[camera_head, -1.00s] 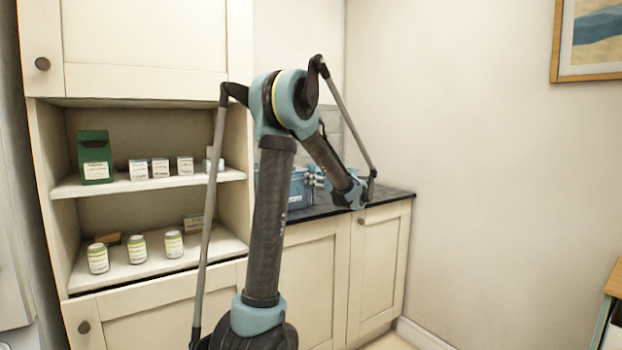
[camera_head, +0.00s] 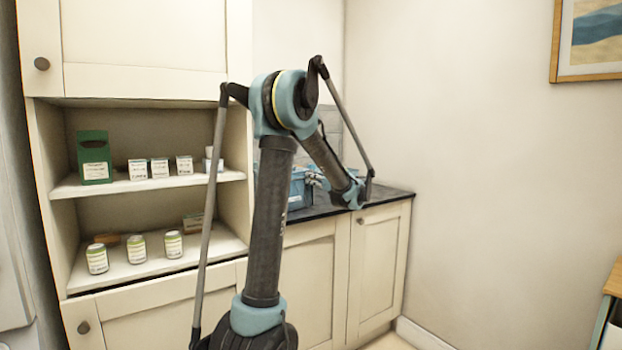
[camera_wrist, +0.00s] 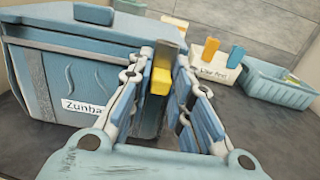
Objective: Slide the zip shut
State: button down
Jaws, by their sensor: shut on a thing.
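A blue bag (camera_wrist: 75,75) with a white label and a grey vertical strap stands on the dark counter in the wrist view. Part of it shows behind my arm in the head view (camera_head: 299,188). A yellow pull tab (camera_wrist: 161,80) is between the fingers of my gripper (camera_wrist: 163,82), which is shut on it beside the bag's right end. A grey-brown piece sits just above the tab. The zip track and how far it is closed cannot be made out. In the head view my fingers are hidden behind my arm.
A blue basket (camera_wrist: 275,85) stands on the counter (camera_wrist: 240,120) to the right. A white box (camera_wrist: 212,72) with orange and blue items is beside it. Shelves with jars (camera_head: 136,248) and small boxes (camera_head: 160,168) are at the left. Bare counter lies right of my gripper.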

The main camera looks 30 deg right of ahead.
jog(key=shift+a, duration=0.1)
jog(key=s+a, duration=0.3)
jog(key=a, duration=1.3)
jog(key=shift+a, duration=0.25)
dwell(2.5)
jog(key=shift+s, duration=0.1)
jog(key=c, duration=1.3)
grip_release()
jog(key=shift+s+d, duration=0.25)
jog(key=shift+s, duration=0.9)
jog(key=shift+s+d, duration=0.2)
jog(key=shift+s, duration=0.95)
jog(key=shift+s+d, duration=0.25)
jog(key=shift+s, duration=0.9)
